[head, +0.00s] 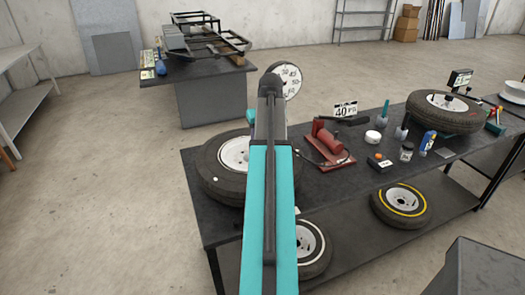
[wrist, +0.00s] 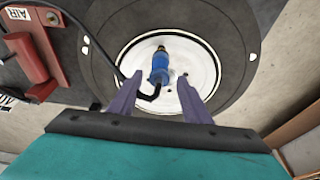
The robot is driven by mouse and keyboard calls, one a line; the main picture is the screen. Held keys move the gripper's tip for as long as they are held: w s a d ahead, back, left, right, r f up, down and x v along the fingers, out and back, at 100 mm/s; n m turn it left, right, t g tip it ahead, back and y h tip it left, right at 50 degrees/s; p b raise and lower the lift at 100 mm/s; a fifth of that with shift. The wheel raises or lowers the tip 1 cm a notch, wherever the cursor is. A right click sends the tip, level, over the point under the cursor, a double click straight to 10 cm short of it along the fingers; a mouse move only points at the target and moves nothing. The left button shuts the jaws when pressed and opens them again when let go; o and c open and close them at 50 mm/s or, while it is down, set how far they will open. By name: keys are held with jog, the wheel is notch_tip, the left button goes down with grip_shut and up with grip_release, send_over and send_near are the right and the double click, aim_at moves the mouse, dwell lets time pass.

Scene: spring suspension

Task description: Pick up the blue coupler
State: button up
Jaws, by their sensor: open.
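The blue coupler (wrist: 160,68) shows in the wrist view over the white rim (wrist: 196,35) of a tyre, with a brass-coloured tip and a black hose at its near end. My gripper (wrist: 157,88) is open, its two purple-grey fingers on either side of the coupler's near part. I cannot tell whether either finger touches it. In the head view my teal arm reaches over the tyre (head: 212,185) on the left of the table and hides the coupler and the gripper's fingertips.
A red foot pump (head: 328,146) with a gauge stands right of the tyre. The dark table (head: 340,185) holds small tools, jars and another tyre (head: 443,110) on the right. Two wheels lie on the lower shelf. A second bench (head: 210,95) stands behind, with clear floor around.

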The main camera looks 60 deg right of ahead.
jog(key=shift+p+x, duration=0.9)
jog(key=shift+x, duration=1.35)
jog(key=shift+s, duration=0.1)
grip_shut()
jog(key=shift+r, duration=0.15)
jog(key=shift+r+b, duration=0.85)
jog(key=shift+r, duration=0.65)
jog(key=s+a+r+b, duration=0.1)
jog(key=s+a+b, duration=0.3)
jog(key=s+a, duration=0.7)
jog(key=shift+s+a+r, duration=0.15)
jog(key=shift+a+r, duration=0.05)
jog(key=shift+r, duration=0.15)
jog(key=shift+r+p, duration=1.5)
jog(key=shift+p, duration=0.05)
